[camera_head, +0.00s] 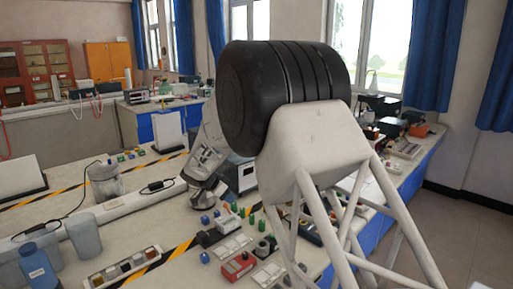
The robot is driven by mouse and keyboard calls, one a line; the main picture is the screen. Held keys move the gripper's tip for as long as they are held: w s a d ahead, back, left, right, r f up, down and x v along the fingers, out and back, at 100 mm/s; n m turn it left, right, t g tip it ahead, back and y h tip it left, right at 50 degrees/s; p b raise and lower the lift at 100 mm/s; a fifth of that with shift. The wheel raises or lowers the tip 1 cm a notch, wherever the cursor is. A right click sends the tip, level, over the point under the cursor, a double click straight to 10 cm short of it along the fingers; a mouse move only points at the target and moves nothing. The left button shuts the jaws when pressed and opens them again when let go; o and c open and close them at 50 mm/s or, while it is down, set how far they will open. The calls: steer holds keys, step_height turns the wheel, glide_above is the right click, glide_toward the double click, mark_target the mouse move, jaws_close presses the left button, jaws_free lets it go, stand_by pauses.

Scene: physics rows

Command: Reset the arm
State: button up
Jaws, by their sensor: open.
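My gripper (205,192) hangs at the lower end of the pale arm, over the middle of the long pale workbench (140,218). It is open. Its fingers are small and dark here, and I see nothing held between them. Small blue and green pieces stand on the bench just below and right of it. Part of the arm is hidden behind a large black and white shape close to the camera.
A blue bottle (38,268), a grey-blue container (83,237) and a compartment tray (125,268) stand at the front left. A clear beaker (105,183) stands farther back. A red box (238,266) is among clutter right of my gripper. Bare bench lies left of it.

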steer(key=s+d+r+n+g+y, duration=0.1)
steer(key=s+d+r+n, duration=0.1)
steer(key=s+d+r, duration=0.8)
steer(key=s+d+r+n+g+y, duration=0.15)
steer(key=s+d+r, duration=0.45)
steer(key=s+d, duration=0.65)
steer(key=s+d+n+y, duration=0.1)
steer(key=s+d+n, duration=0.1)
steer(key=s, duration=0.9)
steer(key=s+d+f+n+y, duration=0.1)
steer(key=s+d, duration=0.3)
steer(key=s, duration=0.7)
steer(key=s+d+n+y, duration=0.1)
steer(key=s+d+n, duration=0.2)
steer(key=s, duration=0.8)
steer(key=shift+f+n+t+y, duration=0.25)
steer(key=shift+n+t+y, duration=0.1)
steer(key=shift+n, duration=0.1)
